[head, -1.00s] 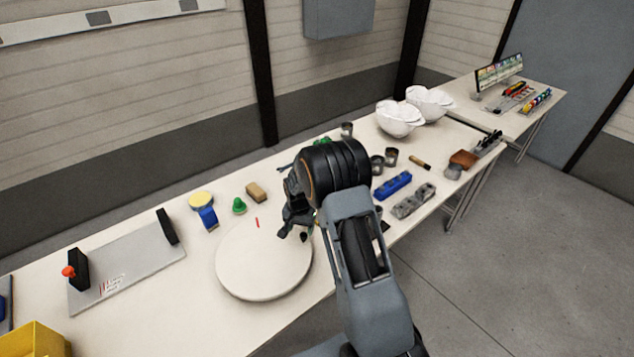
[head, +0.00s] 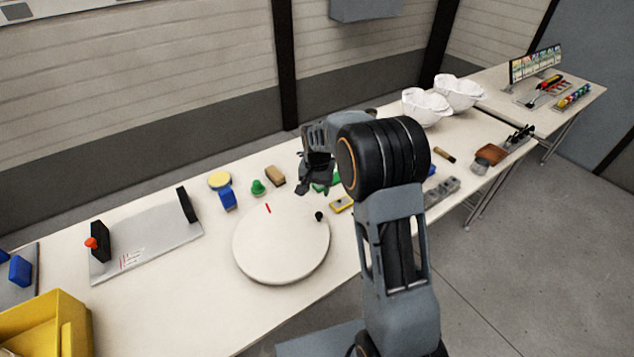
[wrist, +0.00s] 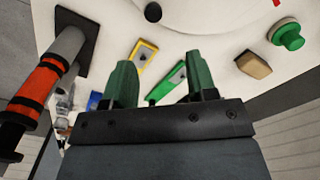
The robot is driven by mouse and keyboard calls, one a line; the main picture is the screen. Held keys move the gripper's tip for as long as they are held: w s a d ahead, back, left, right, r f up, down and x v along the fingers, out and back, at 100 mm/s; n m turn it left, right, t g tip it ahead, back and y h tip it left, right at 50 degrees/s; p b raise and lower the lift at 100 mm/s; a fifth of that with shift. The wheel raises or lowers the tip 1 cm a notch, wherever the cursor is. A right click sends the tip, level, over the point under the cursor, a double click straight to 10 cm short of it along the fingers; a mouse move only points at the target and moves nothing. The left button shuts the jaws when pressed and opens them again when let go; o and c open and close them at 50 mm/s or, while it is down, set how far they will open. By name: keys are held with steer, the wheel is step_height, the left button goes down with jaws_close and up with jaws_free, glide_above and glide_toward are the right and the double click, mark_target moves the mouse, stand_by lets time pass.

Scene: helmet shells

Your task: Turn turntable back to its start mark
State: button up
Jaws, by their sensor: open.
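The turntable (head: 281,250) is a white round disc on the bench. A short red mark (head: 268,208) shows near its far edge, and a black knob (head: 319,216) stands near its right edge. In the wrist view, part of the turntable (wrist: 205,12) is at the top, with the knob (wrist: 153,12) on it. My gripper (head: 306,190) is above the bench beyond the disc's far right side, apart from the knob. In the wrist view, its green fingers (wrist: 160,80) are spread with nothing between them.
A green knob-shaped piece (head: 258,187) and a tan block (head: 275,175) lie behind the disc. A yellow tool (head: 341,204) lies to its right. A grey plate with black posts (head: 150,245) is to the left. White helmet shells (head: 425,107) stand further right. The bench in front-left is clear.

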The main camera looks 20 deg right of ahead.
steer(key=shift+r, duration=1.45)
